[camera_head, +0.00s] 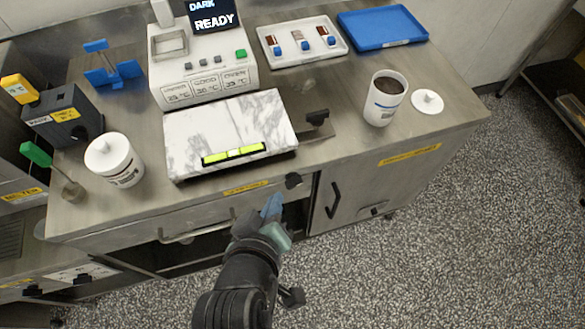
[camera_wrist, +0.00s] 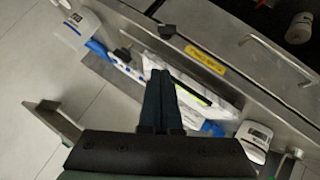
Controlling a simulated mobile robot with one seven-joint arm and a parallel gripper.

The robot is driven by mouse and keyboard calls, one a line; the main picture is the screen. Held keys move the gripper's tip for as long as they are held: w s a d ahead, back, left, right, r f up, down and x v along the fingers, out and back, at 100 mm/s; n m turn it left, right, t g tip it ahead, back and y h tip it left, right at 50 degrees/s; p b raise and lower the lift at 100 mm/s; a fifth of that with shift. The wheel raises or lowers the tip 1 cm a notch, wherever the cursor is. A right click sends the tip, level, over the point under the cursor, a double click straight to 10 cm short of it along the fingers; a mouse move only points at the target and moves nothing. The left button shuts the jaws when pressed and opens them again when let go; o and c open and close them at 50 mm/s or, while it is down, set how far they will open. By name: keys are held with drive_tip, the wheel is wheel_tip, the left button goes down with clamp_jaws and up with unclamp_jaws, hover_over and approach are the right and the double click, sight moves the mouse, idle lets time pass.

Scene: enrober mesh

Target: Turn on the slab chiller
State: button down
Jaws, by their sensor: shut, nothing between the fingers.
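The white marble slab (camera_head: 232,128) lies on the steel counter, with a yellow-green level (camera_head: 234,154) on its front edge. A round black knob (camera_head: 293,180) sits on the counter's front face, right of a small yellow label (camera_head: 245,188) that is too small to read. My gripper (camera_head: 272,204) is shut and empty, in front of the counter, a little left of and below the knob. In the wrist view the shut fingers (camera_wrist: 160,75) point up the picture, with the knob (camera_wrist: 166,31) beyond them and apart, and the label (camera_wrist: 205,60) to its right.
A drawer bar handle (camera_head: 197,228) and a cabinet door handle (camera_head: 334,200) stick out below the counter. A black lever (camera_head: 318,117) stands right of the slab. A machine (camera_head: 200,65) showing "DARK READY", a lidded white tub (camera_head: 114,160) and an open cup (camera_head: 385,98) stand on top.

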idle(0.3)
approach(296, 176)
drive_tip(key=w+a, duration=0.1)
drive_tip(key=w, duration=0.2)
drive_tip(key=f, duration=0.1)
drive_tip(key=w+d+f, duration=0.1)
drive_tip(key=shift+f, duration=0.4)
drive_tip(key=shift+w+d+f, duration=0.15)
drive_tip(key=shift+d+f, duration=0.1)
drive_tip(key=shift+f, duration=0.25)
drive_tip(key=shift+d+r+p, duration=0.1)
drive_tip(key=shift+r+p, duration=0.1)
drive_tip(key=shift+p, duration=0.15)
drive_tip(key=shift+w+d+m+g+y+p, duration=0.15)
drive_tip(key=shift+d+m+g+y+p, duration=0.15)
drive_tip(key=shift+m+y+p, duration=0.55)
